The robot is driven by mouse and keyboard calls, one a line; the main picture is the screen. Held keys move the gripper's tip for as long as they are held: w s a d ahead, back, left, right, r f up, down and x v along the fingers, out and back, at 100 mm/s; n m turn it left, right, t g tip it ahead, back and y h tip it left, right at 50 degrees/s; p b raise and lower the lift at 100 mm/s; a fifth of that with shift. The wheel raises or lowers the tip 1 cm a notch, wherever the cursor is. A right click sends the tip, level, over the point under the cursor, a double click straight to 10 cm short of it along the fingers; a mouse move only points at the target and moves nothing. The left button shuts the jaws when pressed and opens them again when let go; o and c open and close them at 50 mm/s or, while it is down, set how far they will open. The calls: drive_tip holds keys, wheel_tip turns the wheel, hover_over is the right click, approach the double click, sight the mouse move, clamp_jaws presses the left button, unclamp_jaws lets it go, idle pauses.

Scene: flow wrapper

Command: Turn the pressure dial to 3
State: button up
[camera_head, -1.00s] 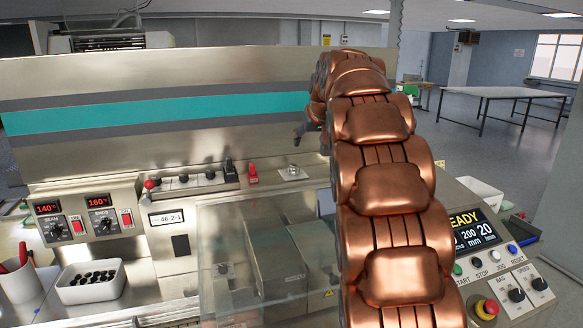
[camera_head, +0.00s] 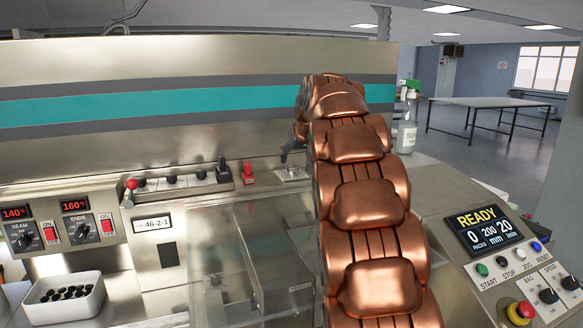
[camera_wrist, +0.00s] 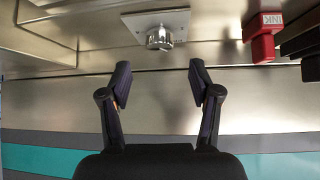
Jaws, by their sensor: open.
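A silver knob (camera_head: 292,171) sits on a small square plate on the machine's top ledge, below the teal-striped panel. I take it for the pressure dial. In the wrist view the knob (camera_wrist: 159,38) stands on its pale plate at the top middle; no markings can be read. My gripper (camera_head: 288,150) is dark and partly hidden behind my copper arm, just above and behind the knob. In the wrist view my gripper (camera_wrist: 159,72) is open and empty. Its two fingers point toward the knob's side, with the knob beyond the gap, not between them.
A red INK block (camera_head: 248,174) stands left of the knob, and in the wrist view the block (camera_wrist: 263,36) is at the right. A row of black knobs (camera_head: 172,178) lies farther left. The READY control panel (camera_head: 484,228) is at the right. A clear cover (camera_head: 250,260) spans the front.

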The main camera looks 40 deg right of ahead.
sight(293, 166)
drive_tip(key=p+x, duration=0.1)
drive_tip(key=x, duration=0.5)
drive_tip(key=shift+w+d+f, duration=0.1)
drive_tip(key=shift+f, duration=0.05)
drive_tip(key=c, duration=1.1)
